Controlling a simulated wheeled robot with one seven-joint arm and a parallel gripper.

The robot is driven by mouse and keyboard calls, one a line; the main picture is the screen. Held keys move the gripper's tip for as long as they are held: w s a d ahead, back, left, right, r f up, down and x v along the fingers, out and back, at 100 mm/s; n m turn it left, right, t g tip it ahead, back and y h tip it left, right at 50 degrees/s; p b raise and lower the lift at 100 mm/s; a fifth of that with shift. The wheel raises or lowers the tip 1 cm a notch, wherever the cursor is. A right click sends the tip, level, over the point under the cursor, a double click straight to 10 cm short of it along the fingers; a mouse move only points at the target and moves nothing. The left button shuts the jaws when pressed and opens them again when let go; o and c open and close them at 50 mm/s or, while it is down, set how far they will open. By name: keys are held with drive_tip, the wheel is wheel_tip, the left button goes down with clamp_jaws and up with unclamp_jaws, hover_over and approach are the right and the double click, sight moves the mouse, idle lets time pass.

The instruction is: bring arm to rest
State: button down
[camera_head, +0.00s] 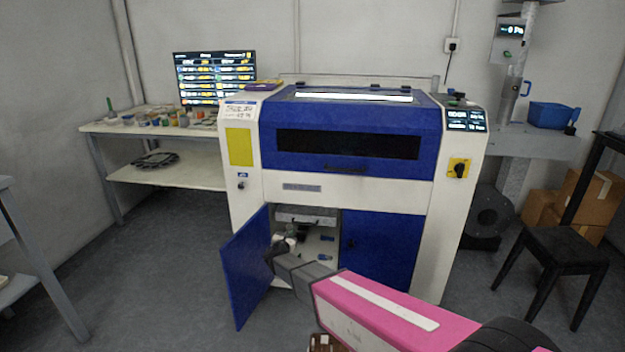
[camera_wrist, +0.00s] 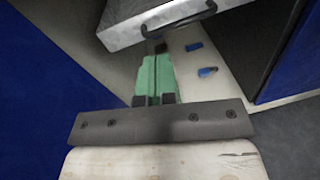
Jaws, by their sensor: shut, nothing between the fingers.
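My pink and grey arm (camera_head: 385,315) reaches from the lower right to the open lower cabinet of the blue and white machine (camera_head: 350,185). My gripper (camera_head: 274,252) is at the cabinet opening, beside the open blue door (camera_head: 247,268). In the wrist view my gripper (camera_wrist: 154,55) is shut and empty, pointing into the cabinet. Green pieces with a dark seam show at the fingers. A grey metal drawer or tray with a dark handle (camera_wrist: 190,22) is just ahead of the fingertips. It also shows in the head view (camera_head: 306,215).
Small blue items (camera_wrist: 207,71) lie on the pale cabinet floor (camera_wrist: 190,55). The right cabinet door (camera_head: 378,248) looks shut. A black stool (camera_head: 565,248) and cardboard boxes (camera_head: 585,195) stand at right. A bench with small pots (camera_head: 150,122) is at left. Grey floor is clear at front left.

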drive_tip(key=s+d+r+m+g+h, duration=0.1)
drive_tip(key=s+d+m+g+h, duration=0.15)
drive_tip(key=d+m, duration=0.55)
drive_tip(key=s+d+r+m+g+h, duration=0.1)
drive_tip(key=s+d+m+g, duration=0.3)
drive_tip(key=d, duration=0.7)
drive_tip(key=s+d+r+m+g+h, duration=0.1)
drive_tip(key=s+d+m+g+h, duration=0.25)
drive_tip(key=d, duration=0.65)
drive_tip(key=s+d+r+m+g+y, duration=0.1)
drive_tip(key=s+d+m+g+y, duration=0.2)
drive_tip(key=s+m, duration=0.5)
drive_tip(key=s+d+r+m+g+y, duration=0.2)
drive_tip(key=s+d+m+g+y, duration=0.2)
drive_tip(key=s+m+y, duration=0.3)
drive_tip(key=s+d+m, duration=0.1)
drive_tip(key=s, duration=0.1)
drive_tip(key=shift+s+d+r+m, duration=0.2)
drive_tip(key=shift+s+d+m, duration=0.1)
drive_tip(key=shift+d+m, duration=0.05)
